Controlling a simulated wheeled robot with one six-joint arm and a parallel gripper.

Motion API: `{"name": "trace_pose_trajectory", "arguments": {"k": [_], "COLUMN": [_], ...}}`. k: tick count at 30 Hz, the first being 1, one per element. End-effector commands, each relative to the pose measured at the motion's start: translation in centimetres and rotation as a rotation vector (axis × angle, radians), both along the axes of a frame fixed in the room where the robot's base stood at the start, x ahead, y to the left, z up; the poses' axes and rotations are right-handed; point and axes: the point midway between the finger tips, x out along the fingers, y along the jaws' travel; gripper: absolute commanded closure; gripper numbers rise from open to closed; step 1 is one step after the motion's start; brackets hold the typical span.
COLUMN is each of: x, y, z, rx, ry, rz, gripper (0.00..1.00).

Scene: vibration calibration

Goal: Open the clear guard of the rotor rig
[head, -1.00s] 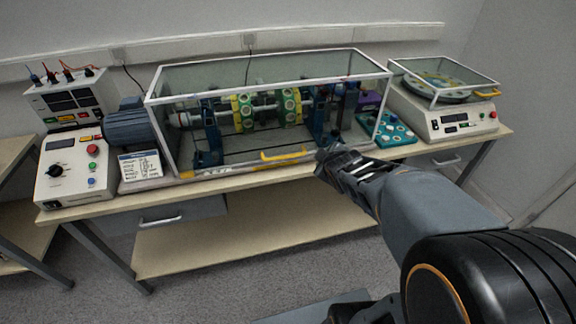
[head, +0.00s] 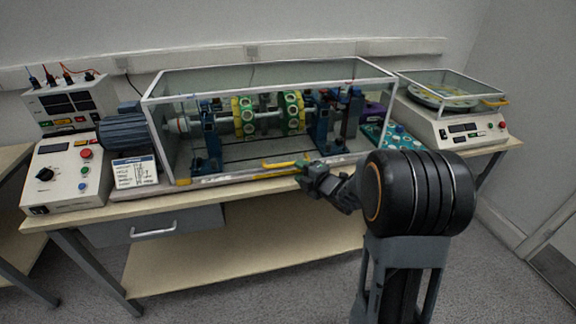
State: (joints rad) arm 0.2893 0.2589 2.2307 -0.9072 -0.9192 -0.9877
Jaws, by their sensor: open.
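The rotor rig's clear guard (head: 232,78) is a long see-through box with a pale frame. It stands down over the rotor, on the bench. Its yellow handle (head: 280,165) is low on the front face, right of the middle. Inside, a shaft carries green and yellow discs (head: 244,117) between blue supports. My gripper (head: 303,172) is open at the right end of the handle. From this view I cannot tell whether the fingers are around the handle or just beside it.
A control box (head: 62,180) and a small sign card (head: 134,172) stand left of the guard. A teal tray (head: 378,136) and a balancing machine (head: 455,128) with its own clear cover stand to the right. The floor before the bench is free.

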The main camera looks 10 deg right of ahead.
Motion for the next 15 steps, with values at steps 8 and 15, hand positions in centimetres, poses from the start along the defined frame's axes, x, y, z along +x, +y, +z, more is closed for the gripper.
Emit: {"name": "trace_pose_trajectory", "arguments": {"k": [8, 15], "x": [4.2, 6.0], "y": [1.8, 2.5], "z": [-0.9, -1.2], "rx": [0.001, 0.001], "ry": [0.002, 0.0], "rz": [0.0, -0.001], "gripper": [0.6, 0.6]}}
